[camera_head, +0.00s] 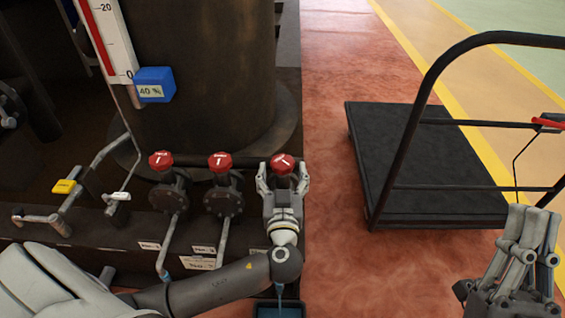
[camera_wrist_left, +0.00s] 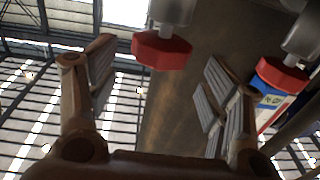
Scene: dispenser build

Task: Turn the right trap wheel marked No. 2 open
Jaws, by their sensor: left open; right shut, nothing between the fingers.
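Three red wheels stand in a row on dark valves in the head view: left (camera_head: 160,160), middle (camera_head: 220,161) and right (camera_head: 282,163). I cannot read a No. 2 mark on any of them. My left gripper (camera_head: 283,174) is open at the right wheel, one finger on each side, with a gap to the wheel. In the left wrist view, the right wheel (camera_wrist_left: 161,51) lies between and beyond the open fingers, and another red wheel (camera_wrist_left: 282,75) is at the right. My right gripper (camera_head: 530,213) is shut and empty at the lower right, far from the wheels.
A black cart (camera_head: 425,155) with a tubular handle stands on the red floor at the right. A large dark tank (camera_head: 200,70) rises behind the valves, with a gauge and a blue 40 % block (camera_head: 154,85). A yellow-tipped lever (camera_head: 65,187) is at the left.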

